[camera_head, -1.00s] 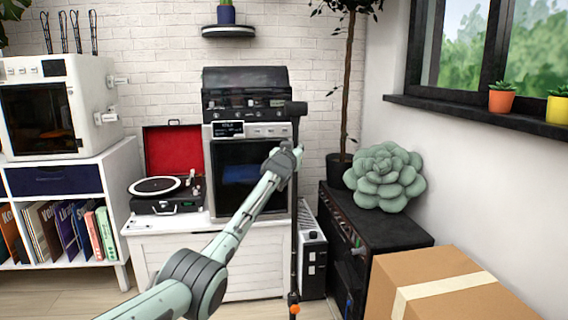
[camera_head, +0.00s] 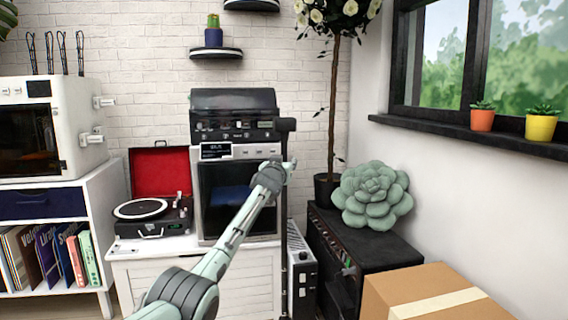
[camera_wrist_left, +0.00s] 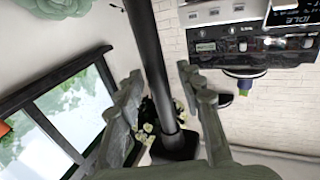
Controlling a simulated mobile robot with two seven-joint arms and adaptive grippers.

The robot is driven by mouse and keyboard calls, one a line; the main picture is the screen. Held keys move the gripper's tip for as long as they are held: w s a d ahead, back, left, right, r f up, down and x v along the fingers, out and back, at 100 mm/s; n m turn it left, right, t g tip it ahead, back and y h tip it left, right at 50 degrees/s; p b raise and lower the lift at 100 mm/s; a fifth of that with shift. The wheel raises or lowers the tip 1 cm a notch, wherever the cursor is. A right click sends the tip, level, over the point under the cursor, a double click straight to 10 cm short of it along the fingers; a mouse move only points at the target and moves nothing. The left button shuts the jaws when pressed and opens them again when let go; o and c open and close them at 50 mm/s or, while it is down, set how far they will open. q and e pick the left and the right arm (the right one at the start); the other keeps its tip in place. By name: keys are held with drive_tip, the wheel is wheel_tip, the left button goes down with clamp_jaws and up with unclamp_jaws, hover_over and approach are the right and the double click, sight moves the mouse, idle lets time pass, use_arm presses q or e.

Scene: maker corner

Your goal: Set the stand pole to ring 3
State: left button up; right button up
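The stand pole (camera_head: 284,147) is a thin dark upright rod with a dark block (camera_head: 287,125) at its top, in front of the oven-like machine's right edge. My left gripper (camera_head: 289,168) is at the pole, a little below that block. In the left wrist view, the pole (camera_wrist_left: 147,40) runs between the two fingers of my left gripper (camera_wrist_left: 160,72). The fingers are apart, with a gap seen on each side of the pole. Ring marks cannot be made out, and the hand hides part of the pole. My right gripper is not in view.
A red-lined record player (camera_head: 150,212) and the oven-like machine (camera_head: 241,190) stand on a white cabinet. A black cabinet (camera_head: 392,252) with a green succulent cushion (camera_head: 372,195) is to the right. A cardboard box (camera_head: 425,290) is at the front right.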

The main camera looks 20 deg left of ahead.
use_arm(q)
drive_tip(key=s+d, duration=0.2)
drive_tip(key=s, duration=1)
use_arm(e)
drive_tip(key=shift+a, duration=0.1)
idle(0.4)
